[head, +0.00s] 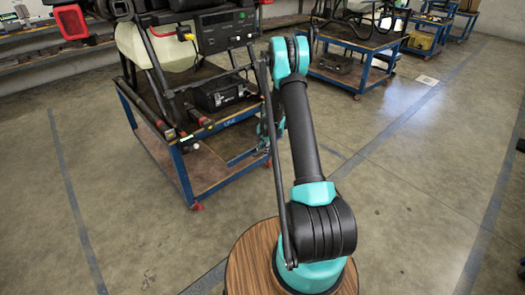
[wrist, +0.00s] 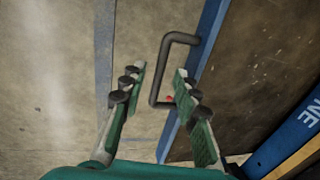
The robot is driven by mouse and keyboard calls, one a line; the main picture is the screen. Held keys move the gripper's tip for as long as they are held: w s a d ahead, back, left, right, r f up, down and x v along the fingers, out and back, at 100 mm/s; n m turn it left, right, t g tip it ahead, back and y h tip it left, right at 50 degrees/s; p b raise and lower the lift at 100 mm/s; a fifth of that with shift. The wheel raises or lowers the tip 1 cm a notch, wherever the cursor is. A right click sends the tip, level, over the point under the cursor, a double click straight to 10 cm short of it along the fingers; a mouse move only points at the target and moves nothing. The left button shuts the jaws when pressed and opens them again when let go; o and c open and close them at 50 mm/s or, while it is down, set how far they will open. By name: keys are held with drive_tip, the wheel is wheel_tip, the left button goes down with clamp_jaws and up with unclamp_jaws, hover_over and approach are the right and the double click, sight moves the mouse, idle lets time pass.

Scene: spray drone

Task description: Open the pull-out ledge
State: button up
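The pull-out ledge shows in the wrist view as a brown board (wrist: 235,75) with a blue edge. A dark, bent bar handle (wrist: 180,38) is fixed to that edge. My gripper (wrist: 160,73) is open, its two green fingers with dark pads apart. The handle's long bar lies between the fingers in this view; I cannot tell whether either finger touches it. In the head view my gripper (head: 267,135) is at the right side of the blue cart, partly hidden by my arm. The handle is too small to make out there.
The blue-framed cart (head: 180,165) carries a large drone (head: 165,45) and a black case (head: 220,93). Its lettered blue rail (wrist: 298,130) is close at lower right in the wrist view. More carts (head: 350,68) stand behind. The floor (head: 410,190) at right is clear.

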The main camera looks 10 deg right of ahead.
wheel_tip(320, 180, up, 11)
drive_tip(key=s+d, duration=0.1)
drive_tip(key=s, duration=0.1)
drive_tip(key=shift+r, duration=0.2)
drive_tip(key=shift+d, duration=0.1)
drive_tip(key=s+a+r+n+t, duration=0.1)
drive_tip(key=s+r+n, duration=0.2)
drive_tip(key=s+r, duration=0.5)
drive_tip(key=s+a+r+n, duration=0.25)
drive_tip(key=s+r, duration=0.35)
drive_tip(key=s, duration=0.3)
drive_tip(key=s+n+t+h, duration=0.1)
drive_tip(key=s+n, duration=0.5)
drive_tip(key=s, duration=1.7)
drive_tip(key=shift+f, duration=0.25)
drive_tip(key=shift+a+n, duration=0.1)
drive_tip(key=shift+n, duration=0.15)
idle(0.5)
